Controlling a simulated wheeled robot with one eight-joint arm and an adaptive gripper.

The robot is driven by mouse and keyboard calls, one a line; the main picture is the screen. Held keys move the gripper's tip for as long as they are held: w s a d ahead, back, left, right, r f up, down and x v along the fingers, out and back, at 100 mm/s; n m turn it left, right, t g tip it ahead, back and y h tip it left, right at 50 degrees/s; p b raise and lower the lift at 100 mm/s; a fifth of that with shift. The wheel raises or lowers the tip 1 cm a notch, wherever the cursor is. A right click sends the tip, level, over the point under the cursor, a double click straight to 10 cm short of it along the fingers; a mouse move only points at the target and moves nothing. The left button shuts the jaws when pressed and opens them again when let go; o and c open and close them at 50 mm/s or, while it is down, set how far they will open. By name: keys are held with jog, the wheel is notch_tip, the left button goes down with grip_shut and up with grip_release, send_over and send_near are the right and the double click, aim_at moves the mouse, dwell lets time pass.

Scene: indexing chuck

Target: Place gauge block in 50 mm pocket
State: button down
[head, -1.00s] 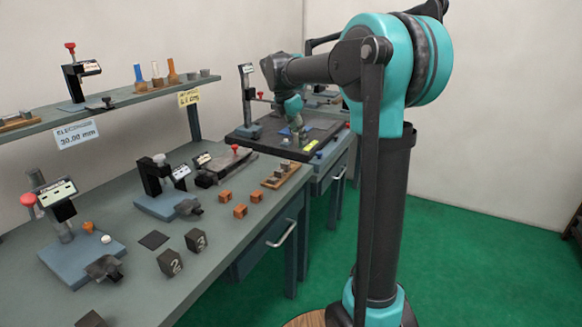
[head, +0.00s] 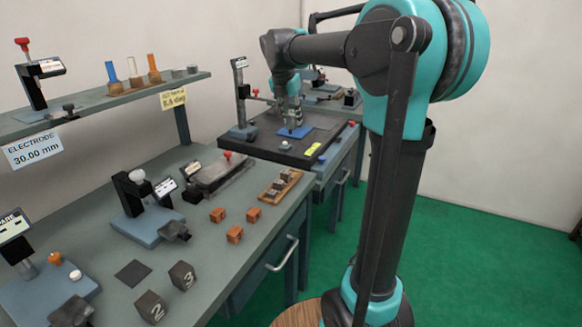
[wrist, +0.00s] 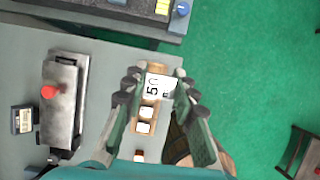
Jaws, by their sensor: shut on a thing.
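The gauge block (wrist: 158,87), a pale block marked 50, sits between the fingertips of my gripper (wrist: 160,90) in the wrist view. My gripper is shut on it. A wooden tray (head: 290,186) lies near the right end of the grey bench and holds several small blocks. In the wrist view the tray (wrist: 152,102) lies below the held block, and pale blocks show in it. The block and fingers hide part of the tray, and I cannot read its pocket labels. In the head view my gripper (head: 291,120) is raised and the held block is too small to make out.
Copper-coloured cubes (head: 235,235) and dark numbered cubes (head: 183,275) stand on the bench. A grey vise-like fixture (wrist: 63,100) lies left of the tray. A dark surface plate (head: 250,142) with a blue pad (head: 294,132) is beyond. Green floor lies to the right.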

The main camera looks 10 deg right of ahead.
notch_tip(320, 180, down, 18)
jog(key=shift+f, duration=0.1)
dwell(0.4)
jog(key=c, duration=1.2)
grip_release()
jog(key=shift+f, duration=0.1)
jog(key=v, duration=1.2)
jog(key=s+d+f+m+y, duration=0.1)
jog(key=s+d+f+m, duration=0.2)
jog(key=s+f+m, duration=0.7)
jog(key=s+d+f+m+y, duration=0.1)
jog(key=s+d+f+m, duration=0.2)
jog(key=s+f+m, duration=0.8)
jog(key=s+m, duration=0.5)
jog(key=m, duration=0.2)
jog(key=shift+s+d+m+y, duration=0.3)
jog(key=shift+d+m+y, duration=0.1)
